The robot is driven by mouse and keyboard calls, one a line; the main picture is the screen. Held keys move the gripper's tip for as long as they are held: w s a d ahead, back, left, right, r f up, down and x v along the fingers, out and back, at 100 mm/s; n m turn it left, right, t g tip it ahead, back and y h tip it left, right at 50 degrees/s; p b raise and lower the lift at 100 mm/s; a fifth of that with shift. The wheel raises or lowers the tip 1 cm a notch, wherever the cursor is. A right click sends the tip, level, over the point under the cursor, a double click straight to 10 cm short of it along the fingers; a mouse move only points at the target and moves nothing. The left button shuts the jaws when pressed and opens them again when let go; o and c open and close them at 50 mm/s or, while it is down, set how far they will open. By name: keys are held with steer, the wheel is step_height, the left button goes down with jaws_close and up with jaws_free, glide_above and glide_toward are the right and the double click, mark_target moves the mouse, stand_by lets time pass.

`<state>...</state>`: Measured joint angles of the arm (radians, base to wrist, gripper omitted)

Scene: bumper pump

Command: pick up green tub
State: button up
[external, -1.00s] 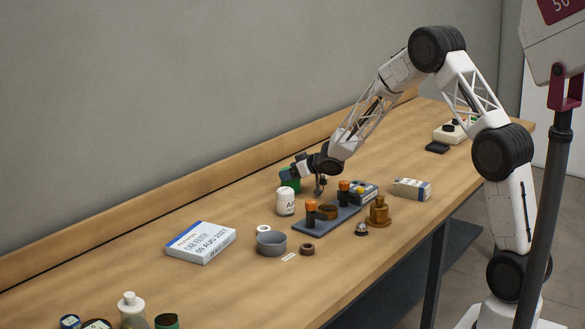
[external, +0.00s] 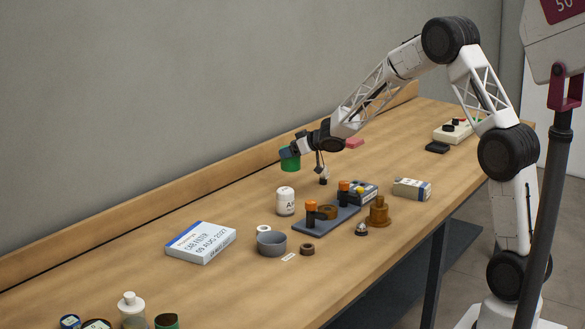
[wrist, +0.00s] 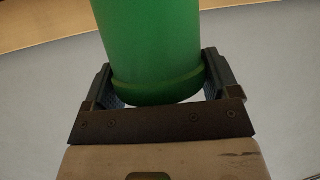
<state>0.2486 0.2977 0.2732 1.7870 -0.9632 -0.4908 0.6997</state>
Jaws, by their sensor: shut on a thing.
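The green tub (external: 290,161) is held in my gripper (external: 289,152) above the back part of the bench. In the wrist view the tub (wrist: 152,45) is a smooth green cylinder with a rim near my palm. The two dark fingers of my gripper (wrist: 160,82) press on either side of it. The tub's far end is out of the wrist view.
A white bottle (external: 286,201) stands below and near the tub. A grey-blue plate with orange-topped posts (external: 325,220), a grey bowl (external: 271,244), a brass part (external: 379,211) and a filter box (external: 200,243) stand nearby. The wall ledge (external: 180,212) runs behind.

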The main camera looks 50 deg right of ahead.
steer(key=shift+r, duration=0.85)
